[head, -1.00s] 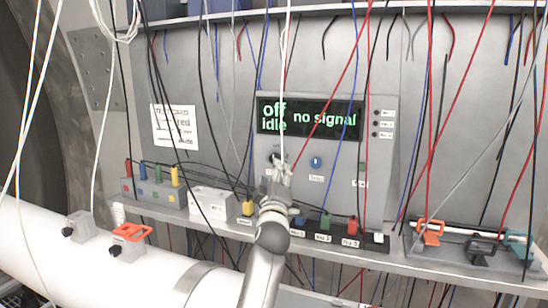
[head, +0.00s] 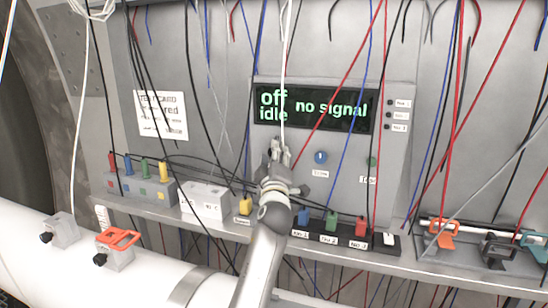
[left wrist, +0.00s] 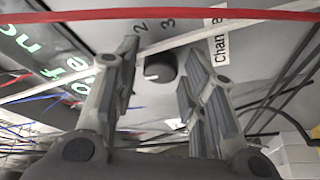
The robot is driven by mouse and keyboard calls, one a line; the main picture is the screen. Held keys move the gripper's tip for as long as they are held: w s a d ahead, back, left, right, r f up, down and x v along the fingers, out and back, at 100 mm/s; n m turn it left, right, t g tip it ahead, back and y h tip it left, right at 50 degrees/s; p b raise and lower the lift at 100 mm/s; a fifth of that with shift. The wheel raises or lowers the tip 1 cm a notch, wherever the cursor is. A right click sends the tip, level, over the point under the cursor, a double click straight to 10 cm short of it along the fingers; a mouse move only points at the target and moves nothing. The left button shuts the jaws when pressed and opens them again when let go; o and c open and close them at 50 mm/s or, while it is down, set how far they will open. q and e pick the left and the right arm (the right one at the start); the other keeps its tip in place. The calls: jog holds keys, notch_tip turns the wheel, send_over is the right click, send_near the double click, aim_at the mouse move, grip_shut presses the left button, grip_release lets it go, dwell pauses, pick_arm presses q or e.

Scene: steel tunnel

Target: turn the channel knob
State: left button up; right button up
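The channel knob (left wrist: 160,67) is a small dark round knob with a pale mark, on the grey panel. The numbers 2 and 3 and a partly cut-off "Chan" label (left wrist: 220,38) are beside it. My left gripper (head: 279,150) is in front of the panel, below the display, and hides the knob in the head view. In the left wrist view its two fingers (left wrist: 163,75) are open, with the knob showing between their tips. Contact with the knob cannot be told. My right gripper is not in view.
The display (head: 317,108) reads "off idle no signal". A blue knob (head: 320,157) sits right of my gripper. Many wires hang before the panel; a white cable (head: 285,70) passes close to the gripper. A shelf with plug boxes (head: 140,187) runs below.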

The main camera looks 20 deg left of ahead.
pick_arm(q)
jog(key=c, duration=0.5)
jog(key=shift+c, duration=0.5)
jog(key=shift+a+m+t+h+b, duration=0.1)
jog(key=shift+m+t+h+b, duration=0.45)
jog(key=shift+m, duration=1.1)
jog(key=shift+a+m+t+h+b, duration=0.15)
jog(key=shift+m+t+h+b, duration=0.45)
jog(key=shift+m, duration=1.1)
jog(key=shift+a+m+t+h+b, duration=0.1)
jog(key=shift+m+t+h+b, duration=0.15)
jog(key=shift+m+h+b, duration=1)
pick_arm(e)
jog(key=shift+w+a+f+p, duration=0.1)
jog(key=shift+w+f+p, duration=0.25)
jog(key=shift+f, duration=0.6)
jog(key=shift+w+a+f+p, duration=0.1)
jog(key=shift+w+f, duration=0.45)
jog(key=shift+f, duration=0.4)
pick_arm(q)
jog(key=shift+m+y, duration=0.4)
jog(key=shift+m, duration=0.3)
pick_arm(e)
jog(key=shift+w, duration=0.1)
pick_arm(q)
jog(key=o, duration=0.8)
jog(key=shift+o, duration=1.1)
jog(key=shift+w+f, duration=0.15)
jog(key=shift+f, duration=0.05)
